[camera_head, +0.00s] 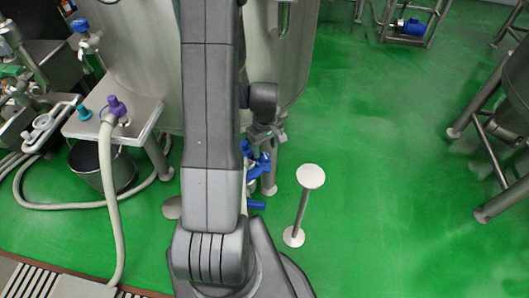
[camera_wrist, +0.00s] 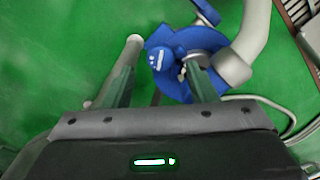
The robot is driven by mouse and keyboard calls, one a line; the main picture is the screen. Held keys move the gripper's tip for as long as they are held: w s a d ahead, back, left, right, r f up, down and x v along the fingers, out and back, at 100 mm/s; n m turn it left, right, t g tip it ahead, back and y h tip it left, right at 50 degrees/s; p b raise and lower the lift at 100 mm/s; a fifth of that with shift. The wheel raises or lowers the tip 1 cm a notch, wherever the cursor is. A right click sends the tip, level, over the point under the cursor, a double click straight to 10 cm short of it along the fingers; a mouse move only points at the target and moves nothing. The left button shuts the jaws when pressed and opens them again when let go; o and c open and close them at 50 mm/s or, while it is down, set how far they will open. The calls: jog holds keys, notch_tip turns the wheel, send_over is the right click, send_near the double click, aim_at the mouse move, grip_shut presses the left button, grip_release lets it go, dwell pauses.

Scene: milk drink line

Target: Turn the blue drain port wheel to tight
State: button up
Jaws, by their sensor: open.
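The blue drain port wheel (camera_wrist: 182,42) fills the upper middle of the wrist view, with a blue knob bearing white marks on its left side. In the head view, blue parts (camera_head: 257,162) show low beside the tank, partly hidden by my arm. My gripper (camera_wrist: 160,78) is open, its two fingers apart. In the wrist view the right finger overlaps the wheel and the left finger lies to its left. In the head view my gripper (camera_head: 266,132) is just above the blue parts. I cannot tell whether a finger touches the wheel.
A steel tank (camera_head: 145,60) stands behind my arm. A round-topped post (camera_head: 310,176) stands on the green floor to the right. A grey pipe (camera_wrist: 250,40) curves beside the wheel. A bucket (camera_head: 90,165) and hoses are at left. The floor (camera_head: 390,150) at right is open.

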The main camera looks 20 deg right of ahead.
aim_at(265, 155)
jog(key=shift+s+f, duration=0.1)
jog(key=shift+f, duration=1.65)
jog(key=c, duration=1)
